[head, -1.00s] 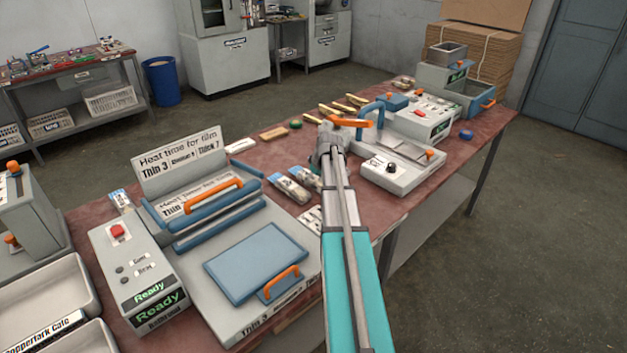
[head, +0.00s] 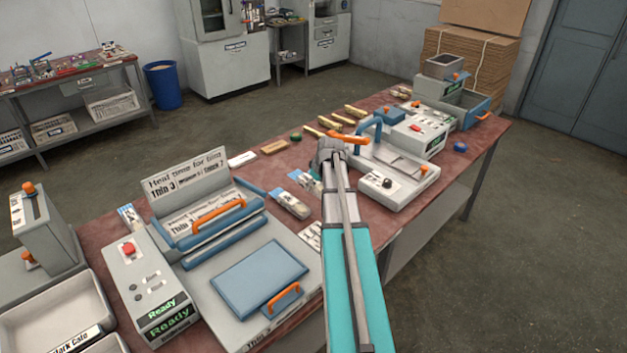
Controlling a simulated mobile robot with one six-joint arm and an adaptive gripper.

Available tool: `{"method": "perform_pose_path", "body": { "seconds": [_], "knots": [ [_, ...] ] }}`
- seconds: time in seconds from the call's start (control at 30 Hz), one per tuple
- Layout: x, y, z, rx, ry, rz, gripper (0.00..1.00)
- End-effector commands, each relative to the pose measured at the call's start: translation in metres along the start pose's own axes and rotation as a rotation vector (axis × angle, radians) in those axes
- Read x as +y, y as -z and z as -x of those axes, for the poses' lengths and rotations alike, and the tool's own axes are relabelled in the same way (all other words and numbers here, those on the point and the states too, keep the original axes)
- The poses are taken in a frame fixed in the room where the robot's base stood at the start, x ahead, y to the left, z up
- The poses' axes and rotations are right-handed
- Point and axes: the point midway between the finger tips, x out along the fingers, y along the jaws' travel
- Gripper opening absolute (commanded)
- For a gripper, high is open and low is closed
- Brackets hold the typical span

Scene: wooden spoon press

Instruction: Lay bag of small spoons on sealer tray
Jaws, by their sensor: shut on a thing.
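My gripper (head: 328,158) is over the red table, mostly hidden behind my own wrist and arm. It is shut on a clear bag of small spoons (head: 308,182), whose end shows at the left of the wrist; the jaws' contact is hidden. Another clear bag (head: 291,204) lies on the table just left of it. The sealer tray (head: 258,277) is a flat blue plate with an orange handle, at the front of the grey sealer (head: 225,300). The tray is bare and lies to the left of and nearer than my gripper.
The sealer's blue bar (head: 220,229) with orange handle stands behind the tray, below a heat-time sign (head: 186,186). A control box (head: 150,287) reading Ready is at left. A grey machine (head: 386,187) with a blue arch stands just right of my gripper.

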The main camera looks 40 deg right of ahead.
Motion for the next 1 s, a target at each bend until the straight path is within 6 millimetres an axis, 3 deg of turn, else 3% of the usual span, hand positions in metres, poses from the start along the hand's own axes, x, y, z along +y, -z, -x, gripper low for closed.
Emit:
{"method": "perform_pose_path", "body": {
  "seconds": [0.03, 0.1, 0.4, 1.0],
  "knots": [
    [-0.01, -0.006, 0.015, 0.0, 0.0, 0.0, 0.34],
    [-0.02, -0.016, 0.025, 0.0, 0.0, 0.0, 0.34],
    [-0.048, -0.041, 0.055, 0.0, 0.0, 0.0, 0.34],
    [-0.057, -0.049, 0.064, 0.0, 0.0, -0.001, 0.34]
  ]
}}
